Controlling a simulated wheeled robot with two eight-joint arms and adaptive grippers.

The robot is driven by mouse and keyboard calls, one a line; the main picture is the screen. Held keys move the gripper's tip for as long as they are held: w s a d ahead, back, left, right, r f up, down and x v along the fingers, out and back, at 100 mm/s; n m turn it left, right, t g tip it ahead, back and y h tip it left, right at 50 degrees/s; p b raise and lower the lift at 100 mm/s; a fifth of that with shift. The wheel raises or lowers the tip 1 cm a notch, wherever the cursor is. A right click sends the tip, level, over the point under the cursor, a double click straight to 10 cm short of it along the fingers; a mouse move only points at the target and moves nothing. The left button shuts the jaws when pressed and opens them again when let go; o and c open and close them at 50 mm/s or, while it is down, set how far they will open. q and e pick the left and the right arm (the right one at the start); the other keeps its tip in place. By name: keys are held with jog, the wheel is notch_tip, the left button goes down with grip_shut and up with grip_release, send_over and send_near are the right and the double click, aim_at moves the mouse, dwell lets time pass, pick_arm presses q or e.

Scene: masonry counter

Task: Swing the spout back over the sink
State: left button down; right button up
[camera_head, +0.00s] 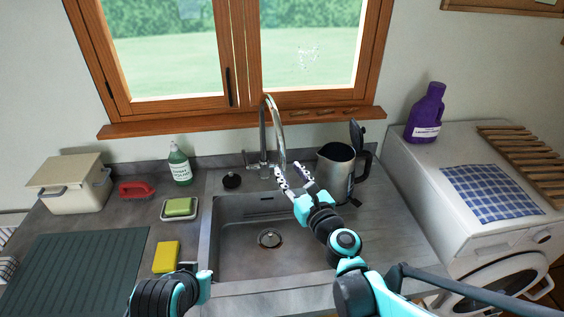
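The chrome faucet (263,140) stands behind the sink (207,235). Its tall curved spout (276,118) arches forward and slightly right, with its end near the sink's back edge in the picture. My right gripper (289,170) reaches in from the lower right, its two fingers spread apart. Its left fingertip appears beside or touching the spout's lower end; I cannot tell whether they touch. Nothing shows clearly held. My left gripper (185,287) is low at the front edge, left of the sink, cut off by the frame, with its fingertips not clear.
A metal jug (336,168) with its dark lid raised stands close right of my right gripper. A green soap bottle (180,166), a green sponge in a dish (179,208) and a yellow sponge (166,257) sit left of the sink. The window sill (210,125) is behind the faucet.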

jog(key=shift+v, duration=1.8)
jog(key=shift+w, duration=0.1)
jog(key=c, duration=0.6)
jog(key=shift+w+d+n, duration=0.3)
jog(key=shift+n, duration=0.5)
grip_shut()
jog(key=d+f+n+g+y, duration=0.1)
jog(key=d+n+g+y, duration=0.15)
jog(key=d+n, duration=0.6)
jog(key=d+n+g+y, duration=0.2)
jog(key=d+n+y, duration=0.15)
jog(key=n, duration=0.95)
jog(key=w+a+b, duration=0.2)
jog(key=w+a, duration=0.4)
jog(key=a, duration=0.6)
jog(key=shift+f, duration=0.15)
